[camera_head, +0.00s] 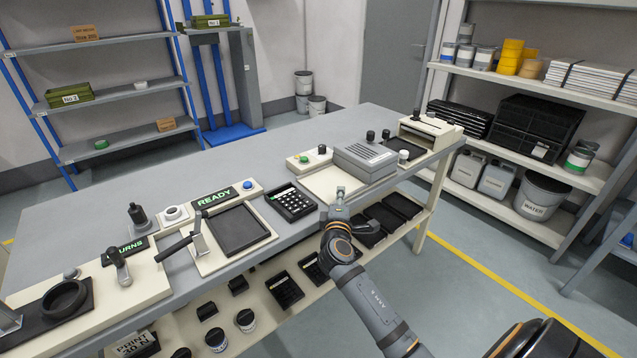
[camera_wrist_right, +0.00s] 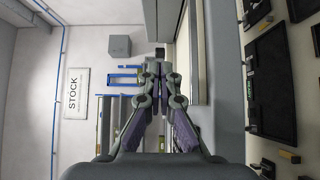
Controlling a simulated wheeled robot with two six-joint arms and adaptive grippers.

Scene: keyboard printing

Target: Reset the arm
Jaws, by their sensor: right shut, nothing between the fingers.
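My right arm (camera_head: 362,290) comes in from the lower right of the head view. My right gripper (camera_head: 340,192) is over the front edge of the long grey workbench (camera_head: 300,152), just right of a black keypad (camera_head: 291,202) and in front of a cream plate (camera_head: 330,181). In the right wrist view its fingers (camera_wrist_right: 160,62) are drawn together at the tips, with nothing seen between them. My left gripper is not in the head view.
A grey ribbed box (camera_head: 365,161) sits on the bench right of the gripper. A black tray (camera_head: 236,230), a "READY" sign (camera_head: 214,198) and a lever (camera_head: 198,236) stand to the left. A lower shelf (camera_head: 205,304) holds dark trays and jars. The floor at right is clear.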

